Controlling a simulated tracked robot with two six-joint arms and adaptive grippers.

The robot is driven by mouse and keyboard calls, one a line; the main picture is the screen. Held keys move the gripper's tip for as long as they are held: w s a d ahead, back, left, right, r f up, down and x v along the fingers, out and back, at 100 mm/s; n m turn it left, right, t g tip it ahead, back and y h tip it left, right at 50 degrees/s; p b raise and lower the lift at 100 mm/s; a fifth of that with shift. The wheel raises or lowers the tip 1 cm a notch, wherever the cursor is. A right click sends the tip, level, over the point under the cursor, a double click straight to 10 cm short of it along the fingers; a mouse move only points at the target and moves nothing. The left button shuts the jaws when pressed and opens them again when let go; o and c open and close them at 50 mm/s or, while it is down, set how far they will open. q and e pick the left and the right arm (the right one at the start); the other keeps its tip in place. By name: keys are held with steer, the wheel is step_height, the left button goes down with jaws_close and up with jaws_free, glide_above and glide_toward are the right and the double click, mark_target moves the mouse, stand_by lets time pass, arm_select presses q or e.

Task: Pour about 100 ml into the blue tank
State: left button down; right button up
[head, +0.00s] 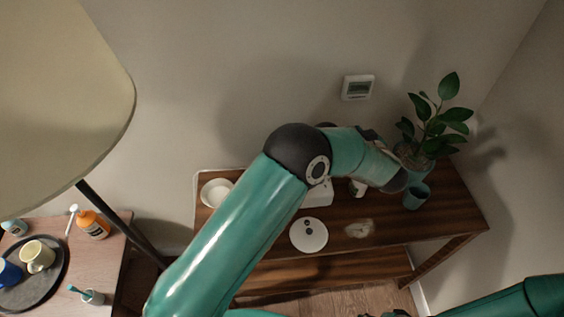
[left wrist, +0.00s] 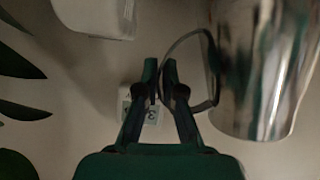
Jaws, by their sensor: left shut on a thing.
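My left arm reaches over the wooden console table (head: 440,208) in the head view, and its gripper is hidden there behind the arm. In the left wrist view my left gripper (left wrist: 162,82) is shut on the thin dark handle (left wrist: 200,106) of a shiny metal jug (left wrist: 262,75). The jug's body is to the right of the fingers; its contents are not visible. A teal-blue vessel (head: 417,195) stands at the right of the console, close to my wrist; I cannot tell whether it is the blue tank. My right gripper is out of view.
A leafy plant (head: 440,120) stands behind the vessel. A round white lid-like piece (head: 308,233), a clear piece (head: 360,229) and a white bowl (head: 215,191) are on the console. A thermostat (head: 358,87) is on the wall. A lamp shade (head: 60,90) fills the upper left.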

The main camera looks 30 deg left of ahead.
mark_target(328, 123)
arm_select(q)
steer(key=s+a+r+n, duration=0.1)
steer(key=s+a+r+n+t+h, duration=0.1)
steer(key=shift+a, duration=0.3)
steer(key=a+n+b, duration=0.1)
steer(key=b, duration=0.1)
steer(key=s+n+t+b, duration=0.1)
steer(key=b, duration=0.1)
steer(key=shift+s+a+r+t+h, duration=0.2)
steer(key=shift+a+r+t+h, duration=0.1)
steer(key=shift+a+h, duration=0.1)
steer(key=shift+s+a+r+n+b, duration=0.2)
steer(key=shift+r+n+b, duration=0.15)
steer(key=shift+r+b, duration=0.1)
steer(key=shift+s+a+r+n+b, duration=0.15)
steer(key=shift+r+n+b, duration=0.2)
steer(key=shift+b, duration=0.1)
steer(key=shift+s+a+r+n+t+b, duration=0.2)
steer(key=shift+a+r+n+t+b, duration=0.1)
steer(key=shift+r+b, duration=0.15)
steer(key=shift+s+a+r+n+t+b, duration=0.15)
steer(key=shift+s+r+n+t+b, duration=0.05)
steer(key=shift+r+n+b, duration=0.2)
steer(key=shift+s+a+f+n+t+b, duration=0.1)
steer(key=shift+s+a+n+t+b, duration=0.4)
steer(key=shift+b, duration=1)
stand_by(0.4)
